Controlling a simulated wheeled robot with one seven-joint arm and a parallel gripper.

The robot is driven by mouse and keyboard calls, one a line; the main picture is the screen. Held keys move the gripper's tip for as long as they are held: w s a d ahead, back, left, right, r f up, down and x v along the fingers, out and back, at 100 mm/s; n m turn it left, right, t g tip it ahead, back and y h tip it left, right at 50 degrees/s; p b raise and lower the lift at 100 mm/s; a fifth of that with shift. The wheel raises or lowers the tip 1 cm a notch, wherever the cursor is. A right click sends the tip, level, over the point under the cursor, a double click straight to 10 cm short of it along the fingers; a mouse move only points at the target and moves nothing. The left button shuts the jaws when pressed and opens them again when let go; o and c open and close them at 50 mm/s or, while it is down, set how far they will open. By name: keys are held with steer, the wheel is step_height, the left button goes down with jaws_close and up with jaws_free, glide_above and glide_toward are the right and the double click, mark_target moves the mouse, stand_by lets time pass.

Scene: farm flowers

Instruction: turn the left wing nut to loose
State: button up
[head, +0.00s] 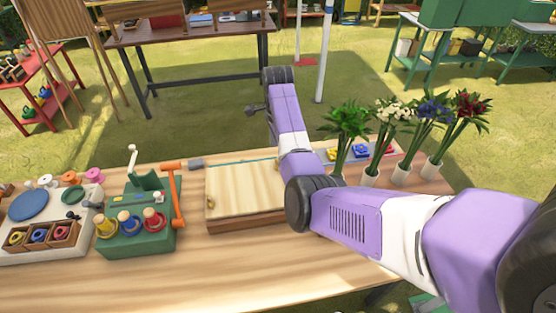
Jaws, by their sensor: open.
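A flower press with a pale wooden top board (238,186) lies on the table in the head view. A small brass-coloured part, which looks like the left wing nut (211,203), sits at the board's left front edge. Whether it is tight or loose is too small to tell. My arm crosses the press's right side and hides that part, so no second wing nut shows clearly. My gripper (255,108) is small and dark, beyond the table's far edge, raised and well apart from the press. It is open and empty.
A green stand (137,222) with coloured spools and an orange-handled lever (176,195) stands close left of the press. Farther left is a white tray (75,240) with rings. Flower pots (370,176) stand right of my arm. The table (215,275) is clear in front.

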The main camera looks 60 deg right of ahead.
steer(key=shift+f+p, duration=0.35)
steer(key=shift+f, duration=2.6)
steer(key=shift+c, duration=0.2)
steer(key=c, duration=1.3)
